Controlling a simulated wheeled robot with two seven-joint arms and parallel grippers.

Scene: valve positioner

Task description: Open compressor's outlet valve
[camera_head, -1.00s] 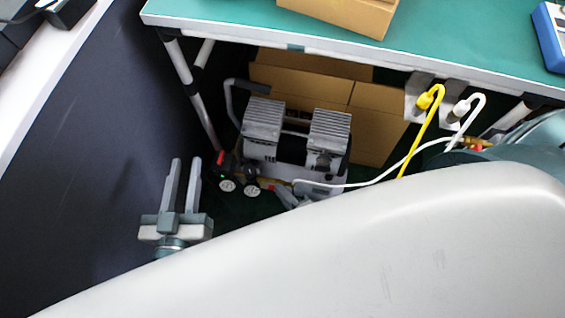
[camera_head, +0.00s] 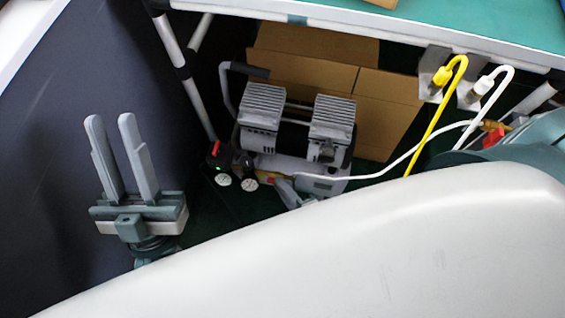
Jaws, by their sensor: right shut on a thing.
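The grey air compressor (camera_head: 296,122) stands on the floor under the table. Two round gauges (camera_head: 236,182) and a black regulator with a red part (camera_head: 216,150) are at its front left. A small outlet valve with a red-orange handle (camera_head: 267,181) shows right of the gauges. My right gripper (camera_head: 282,188) is at this valve and appears shut on its handle; the contact is small, and its arm is mostly hidden behind a pale arm link. My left gripper (camera_head: 111,117) is open and empty, left of the compressor, its fingers pointing up.
A white hose (camera_head: 410,150) runs from the compressor to a brass fitting with a red part at right. Yellow (camera_head: 440,105) and white hoses hang from table brackets. Cardboard boxes (camera_head: 385,105) stand behind the compressor. A table leg (camera_head: 185,85) and dark wall are at left.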

